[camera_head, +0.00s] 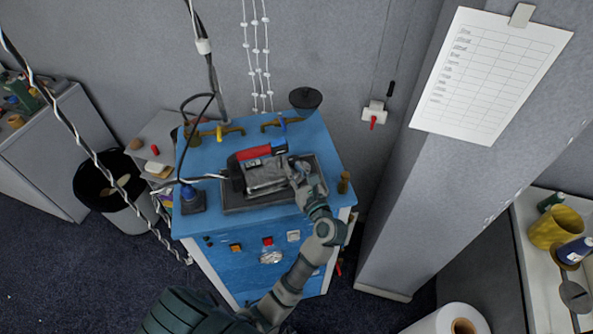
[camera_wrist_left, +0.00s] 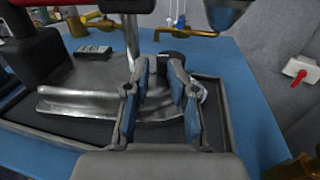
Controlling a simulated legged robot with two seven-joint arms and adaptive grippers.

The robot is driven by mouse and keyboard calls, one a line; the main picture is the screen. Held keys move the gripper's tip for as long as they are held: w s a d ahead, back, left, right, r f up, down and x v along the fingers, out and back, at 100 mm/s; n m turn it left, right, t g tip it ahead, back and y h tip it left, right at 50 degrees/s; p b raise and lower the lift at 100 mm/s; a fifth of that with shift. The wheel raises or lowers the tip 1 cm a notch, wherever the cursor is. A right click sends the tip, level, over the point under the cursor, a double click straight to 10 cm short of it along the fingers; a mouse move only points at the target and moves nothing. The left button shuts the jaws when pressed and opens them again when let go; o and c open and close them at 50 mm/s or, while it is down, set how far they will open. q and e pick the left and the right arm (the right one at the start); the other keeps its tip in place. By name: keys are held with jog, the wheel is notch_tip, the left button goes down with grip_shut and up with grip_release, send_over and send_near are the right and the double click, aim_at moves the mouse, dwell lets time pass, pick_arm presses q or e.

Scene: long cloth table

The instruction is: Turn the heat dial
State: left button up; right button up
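A machine with a red and black body and a silver metal base (camera_head: 264,178) sits in a dark tray on the blue cabinet. Its metal base also shows in the wrist view (camera_wrist_left: 75,103). A short dark round knob (camera_wrist_left: 174,57) stands at the base's far end; I cannot tell for sure that it is the heat dial. My left gripper (camera_head: 292,166) is over the right end of the machine. In the wrist view its blue-padded fingers (camera_wrist_left: 160,70) are apart, with nothing held between them. The knob is just beyond the fingertips, partly behind the right finger. My right gripper is out of view.
Brass taps (camera_head: 222,131) line the back of the blue cabinet top (camera_head: 210,155). A dark blue bottle-like object (camera_head: 192,199) stands at its left, a small brass piece (camera_head: 344,182) at its right. A grey pillar (camera_head: 400,210) rises to the right. Buttons (camera_head: 267,241) are on the front.

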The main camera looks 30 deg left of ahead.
pick_arm(q)
jog(key=o, duration=0.4)
jog(key=shift+a, duration=0.15)
jog(key=shift+w+f, duration=0.1)
jog(key=shift+w, duration=0.1)
jog(key=shift+a, duration=0.1)
jog(key=v, duration=1.2)
jog(key=shift+w, duration=0.1)
